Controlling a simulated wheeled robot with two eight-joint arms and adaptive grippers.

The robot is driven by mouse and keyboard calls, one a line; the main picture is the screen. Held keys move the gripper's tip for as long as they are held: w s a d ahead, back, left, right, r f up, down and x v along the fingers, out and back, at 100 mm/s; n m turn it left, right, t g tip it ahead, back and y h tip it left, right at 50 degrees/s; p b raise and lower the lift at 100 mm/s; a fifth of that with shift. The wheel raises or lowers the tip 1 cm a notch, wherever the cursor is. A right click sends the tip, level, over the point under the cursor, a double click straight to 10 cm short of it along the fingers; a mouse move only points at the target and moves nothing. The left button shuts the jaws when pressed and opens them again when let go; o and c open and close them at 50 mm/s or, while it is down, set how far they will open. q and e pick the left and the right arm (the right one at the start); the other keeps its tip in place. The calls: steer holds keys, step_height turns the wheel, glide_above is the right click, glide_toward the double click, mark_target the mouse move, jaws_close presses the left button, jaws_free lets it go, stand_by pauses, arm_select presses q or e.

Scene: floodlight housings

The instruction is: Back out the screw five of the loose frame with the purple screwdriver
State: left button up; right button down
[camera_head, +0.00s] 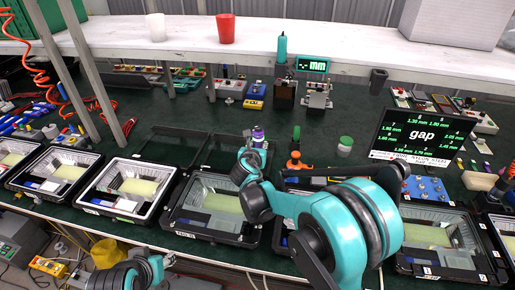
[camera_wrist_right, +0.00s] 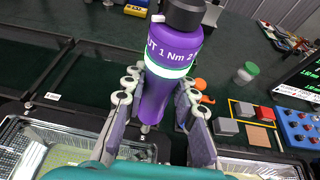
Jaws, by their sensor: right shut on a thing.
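The purple screwdriver (camera_head: 258,132) stands about upright in my right gripper (camera_head: 250,152). In the right wrist view, the two ribbed fingers of that gripper (camera_wrist_right: 156,105) are closed on both sides of the purple body (camera_wrist_right: 172,48), below its black top and pale glowing ring. The lower tip points down at a dark surface; I cannot tell whether it touches a screw. A flat black frame (camera_head: 218,138) lies behind the middle housing, partly hidden by my right arm.
Black-rimmed floodlight housings (camera_head: 178,225) stand in a row along the front of the dark green bench. An orange item (camera_head: 294,162) and a green-capped jar (camera_head: 345,145) stand near the screwdriver. A white shelf (camera_head: 270,58) spans the back.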

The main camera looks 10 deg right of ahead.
mark_target(258, 127)
steer(key=shift+r+p, duration=3.05)
steer(key=shift+r, duration=1.4)
